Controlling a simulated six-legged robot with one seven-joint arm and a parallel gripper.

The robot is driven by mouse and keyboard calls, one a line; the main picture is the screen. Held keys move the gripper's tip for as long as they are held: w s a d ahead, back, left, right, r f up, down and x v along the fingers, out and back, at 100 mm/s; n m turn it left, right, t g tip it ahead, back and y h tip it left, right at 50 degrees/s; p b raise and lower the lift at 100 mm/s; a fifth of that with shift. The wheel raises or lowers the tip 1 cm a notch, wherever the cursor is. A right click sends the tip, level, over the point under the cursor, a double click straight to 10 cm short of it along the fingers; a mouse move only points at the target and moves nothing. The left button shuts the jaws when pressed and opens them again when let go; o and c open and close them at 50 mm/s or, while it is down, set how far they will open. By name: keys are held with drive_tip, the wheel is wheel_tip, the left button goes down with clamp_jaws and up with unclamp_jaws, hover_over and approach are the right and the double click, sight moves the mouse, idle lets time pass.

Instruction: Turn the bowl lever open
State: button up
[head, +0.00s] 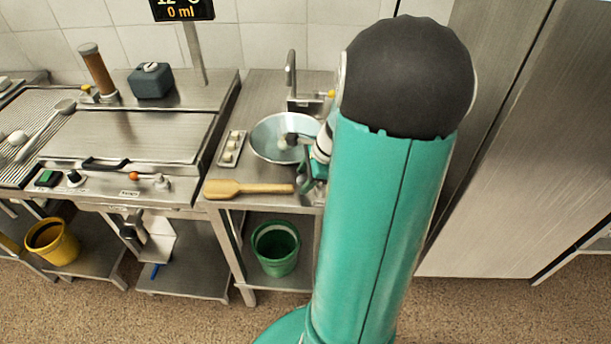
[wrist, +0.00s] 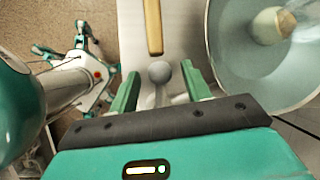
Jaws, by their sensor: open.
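The bowl lever shows in the wrist view as a grey ball knob (wrist: 159,72) on a short pale stem. My gripper (wrist: 160,79) is open, with one green finger on each side of the knob. A gap shows on both sides, so the fingers do not appear closed on it. The metal bowl (wrist: 227,72) is right of the fingers, with a pale rounded piece (wrist: 272,25) inside. In the head view the bowl (head: 265,148) stands on the steel counter, and my arm hides the lever and most of the gripper.
A wooden spatula (head: 250,188) lies along the counter's front edge; its handle (wrist: 153,25) shows beyond the knob. A tray of small pale pieces (head: 231,149) is left of the bowl. A tap (head: 291,75) stands behind. A green bucket (head: 275,248) is below.

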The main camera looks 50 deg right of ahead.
clamp_jaws()
drive_tip(key=shift+n, duration=0.3)
drive_tip(key=n, duration=0.2)
drive_tip(key=s+a+n+g+y, duration=0.1)
drive_tip(key=n, duration=0.1)
drive_tip(key=shift+s+y, duration=0.2)
drive_tip(key=shift+y, duration=0.1)
drive_tip(key=n, duration=0.1)
drive_tip(key=s+n+g, duration=0.1)
drive_tip(key=n, duration=0.1)
drive_tip(key=n+g+y, duration=0.1)
drive_tip(key=shift+s+a+n, duration=0.2)
drive_tip(key=shift+s+n, duration=0.1)
drive_tip(key=shift+s, duration=0.05)
drive_tip(key=n, duration=0.1)
drive_tip(key=s+n+g, duration=0.1)
drive_tip(key=n, duration=0.1)
drive_tip(key=n+g, duration=0.1)
drive_tip(key=shift+s+d+n, duration=0.1)
drive_tip(key=shift+s+n, duration=0.2)
drive_tip(key=shift+s, duration=0.05)
drive_tip(key=shift+s+d+n+g, duration=0.25)
drive_tip(key=shift+s+n+g, duration=0.2)
drive_tip(key=shift+n, duration=0.6)
drive_tip(key=shift+s+d+n+g, duration=0.25)
drive_tip(key=shift+n+g, duration=0.2)
drive_tip(key=shift+n, duration=0.6)
drive_tip(key=shift+s, duration=0.1)
